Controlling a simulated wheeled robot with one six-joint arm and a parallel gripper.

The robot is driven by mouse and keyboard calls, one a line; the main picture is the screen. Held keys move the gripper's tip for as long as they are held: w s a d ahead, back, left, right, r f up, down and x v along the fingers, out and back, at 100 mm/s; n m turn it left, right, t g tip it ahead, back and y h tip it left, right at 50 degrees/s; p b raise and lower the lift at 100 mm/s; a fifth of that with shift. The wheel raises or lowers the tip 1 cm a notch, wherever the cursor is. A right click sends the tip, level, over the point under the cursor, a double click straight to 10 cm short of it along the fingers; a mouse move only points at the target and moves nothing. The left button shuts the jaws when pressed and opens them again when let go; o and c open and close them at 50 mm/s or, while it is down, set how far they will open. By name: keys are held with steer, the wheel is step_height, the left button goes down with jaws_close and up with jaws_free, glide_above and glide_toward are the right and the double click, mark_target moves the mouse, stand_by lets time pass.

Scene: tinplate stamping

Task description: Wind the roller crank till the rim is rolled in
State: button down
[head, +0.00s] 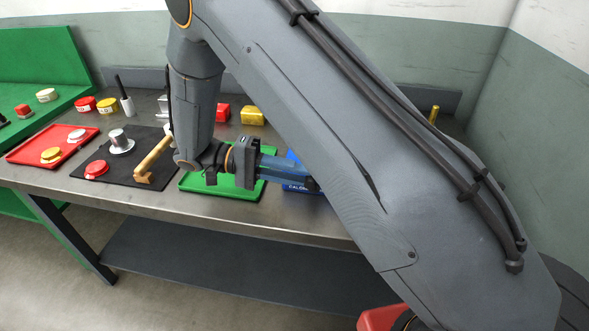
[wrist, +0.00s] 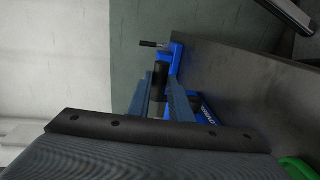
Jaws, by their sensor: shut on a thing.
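The blue roller machine (head: 292,188) stands on the bench, mostly hidden behind my arm in the head view. In the wrist view its blue frame (wrist: 204,112) is ahead of my gripper, with a small dark handle (wrist: 150,44) sticking out to the left at the top. My gripper (wrist: 160,88) is shut on a dark cylindrical grip (wrist: 160,74), which looks like the crank's knob. In the head view my gripper (head: 308,181) points right, its tips partly covered by my arm. The rim and any workpiece in the roller are hidden.
A green tray (head: 190,184) lies below my wrist. Left of it are a black mat (head: 118,174) with tin parts and a wooden-handled mallet (head: 153,161), then a red tray (head: 25,153). Red and yellow boxes (head: 252,116) stand behind. The bench's front strip is clear.

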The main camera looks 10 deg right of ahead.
steer(key=shift+s+f, duration=0.1)
stand_by(0.4)
steer(key=c, duration=1.6)
jaws_free()
steer(key=b+v, duration=0.2)
steer(key=v, duration=0.5)
steer(key=shift+a+b, duration=0.35)
steer(key=shift+a, duration=0.05)
